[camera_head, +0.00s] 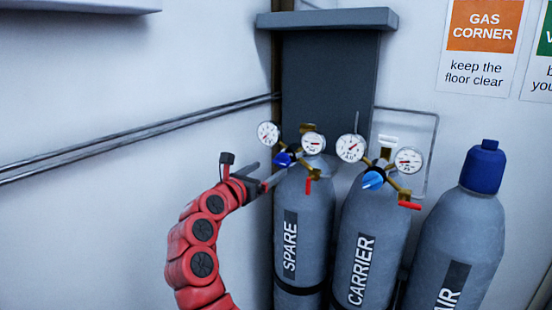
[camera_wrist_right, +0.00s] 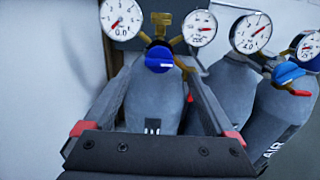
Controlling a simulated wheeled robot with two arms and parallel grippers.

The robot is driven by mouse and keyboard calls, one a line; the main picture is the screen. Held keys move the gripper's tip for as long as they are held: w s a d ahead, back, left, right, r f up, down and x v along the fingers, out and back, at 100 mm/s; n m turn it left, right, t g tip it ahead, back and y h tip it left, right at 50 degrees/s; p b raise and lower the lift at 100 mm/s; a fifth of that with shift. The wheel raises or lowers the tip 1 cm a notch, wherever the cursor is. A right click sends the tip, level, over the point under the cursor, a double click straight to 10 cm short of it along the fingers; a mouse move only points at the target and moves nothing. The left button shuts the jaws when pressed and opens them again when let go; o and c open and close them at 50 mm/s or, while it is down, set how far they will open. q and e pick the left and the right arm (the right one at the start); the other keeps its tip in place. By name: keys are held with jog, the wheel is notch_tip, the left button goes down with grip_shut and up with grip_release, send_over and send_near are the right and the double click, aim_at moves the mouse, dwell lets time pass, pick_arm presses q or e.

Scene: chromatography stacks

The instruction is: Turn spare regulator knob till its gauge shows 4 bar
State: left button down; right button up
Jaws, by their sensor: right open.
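The spare cylinder (camera_head: 308,215) is grey and upright, labelled SPARE. Its brass regulator has a dark blue knob (camera_head: 283,159) between a left gauge (camera_head: 268,134) and a right gauge (camera_head: 313,143). In the right wrist view the knob (camera_wrist_right: 159,59) is fully visible, and the left gauge (camera_wrist_right: 121,18) seems to read 0.0 on its small display. The right gauge (camera_wrist_right: 200,27) is too small to read surely. My right gripper (camera_head: 265,174) is open and empty, just left of and below the knob, its fingers reaching toward it. It appears apart from the knob. My left gripper is not visible.
The carrier cylinder (camera_head: 374,225) stands close on the right, with its own gauges, light blue knob (camera_head: 373,180) and red lever. An air cylinder (camera_head: 460,225) with a blue cap stands further right. Wall pipes (camera_head: 130,139) run on the left. Free room lies left of the spare cylinder.

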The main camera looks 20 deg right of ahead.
aim_at(279, 162)
jog(key=p+x, duration=0.1)
jog(key=x, duration=0.4)
jog(key=shift+w+d, duration=0.15)
jog(key=c, duration=1.4)
